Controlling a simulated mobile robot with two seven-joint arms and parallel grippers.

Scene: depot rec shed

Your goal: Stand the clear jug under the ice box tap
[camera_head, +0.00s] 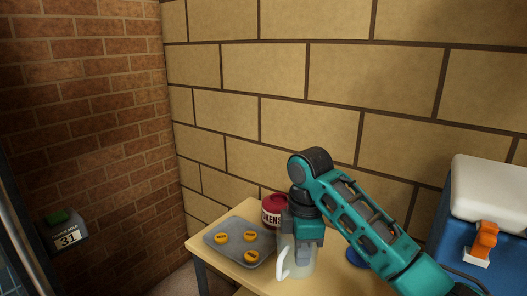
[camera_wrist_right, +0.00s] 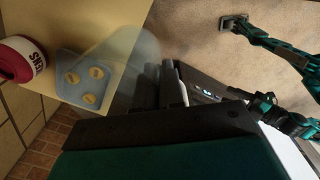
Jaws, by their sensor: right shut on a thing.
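The clear jug (camera_head: 303,264) with a pale handle is at the table's front edge in the head view; I cannot tell if its base touches the table. My right gripper (camera_head: 297,238) is shut on the jug from above and hides its upper part. The see-through jug wall (camera_wrist_right: 137,52) also shows in the wrist view beside the fingers. The ice box (camera_head: 450,225) is blue with a white lid, at the far right. Its orange tap (camera_head: 485,240) faces the front, well apart from the jug. My left gripper (camera_wrist_right: 235,23) shows small in the wrist view, its jaws unclear.
A grey tray (camera_head: 222,226) with yellow tokens lies left of the jug. A red tin (camera_head: 271,208) stands behind it. A blue object (camera_head: 355,258) is partly hidden by my right arm. The table (camera_head: 205,237) borders a block wall behind.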

